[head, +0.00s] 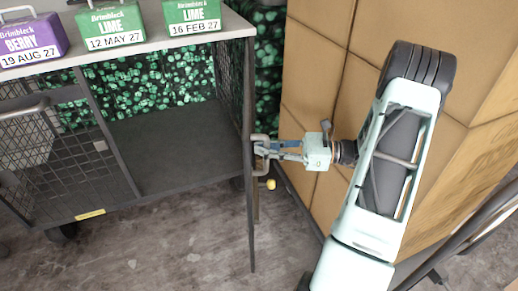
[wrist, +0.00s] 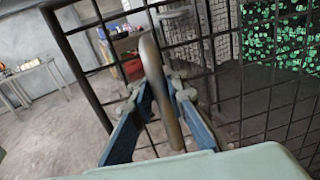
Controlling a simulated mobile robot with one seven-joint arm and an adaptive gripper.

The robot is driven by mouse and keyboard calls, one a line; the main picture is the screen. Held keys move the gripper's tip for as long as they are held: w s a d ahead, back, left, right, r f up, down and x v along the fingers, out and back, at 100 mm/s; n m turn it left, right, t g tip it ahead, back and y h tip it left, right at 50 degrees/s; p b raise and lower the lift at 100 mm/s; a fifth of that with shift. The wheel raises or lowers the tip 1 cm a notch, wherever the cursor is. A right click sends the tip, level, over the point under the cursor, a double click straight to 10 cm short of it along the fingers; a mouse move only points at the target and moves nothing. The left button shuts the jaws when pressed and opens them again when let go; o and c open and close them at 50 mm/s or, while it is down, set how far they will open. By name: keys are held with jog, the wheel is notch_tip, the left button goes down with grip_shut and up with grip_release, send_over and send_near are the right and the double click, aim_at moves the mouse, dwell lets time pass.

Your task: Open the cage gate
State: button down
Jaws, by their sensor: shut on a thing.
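The cage gate (head: 250,200) shows almost edge-on in the head view, as a thin dark panel at the right side of the cage (head: 180,204). The front opening beside it is uncovered, with the dark cage floor in view. In the wrist view the gate's mesh (wrist: 205,52) and dark frame fill the middle. A grey metal handle (head: 260,141) sits on the gate's right face; it also shows in the wrist view (wrist: 160,80). My gripper (head: 267,149) is shut on this handle, its fingers on either side of the bar.
Stacked cardboard boxes (head: 318,75) stand close on the right, behind my arm. A purple box (head: 30,38) and two green boxes (head: 113,23) (head: 192,14) stand on the cage top. Bare floor (head: 165,250) lies in front of the cage.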

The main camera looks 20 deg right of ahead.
jog(key=shift+d, duration=0.2)
jog(key=shift+s, duration=0.1)
jog(key=c, duration=2)
grip_release()
jog(key=shift+o, duration=0.2)
notch_tip(320, 180, up, 10)
jog(key=shift+r, duration=0.1)
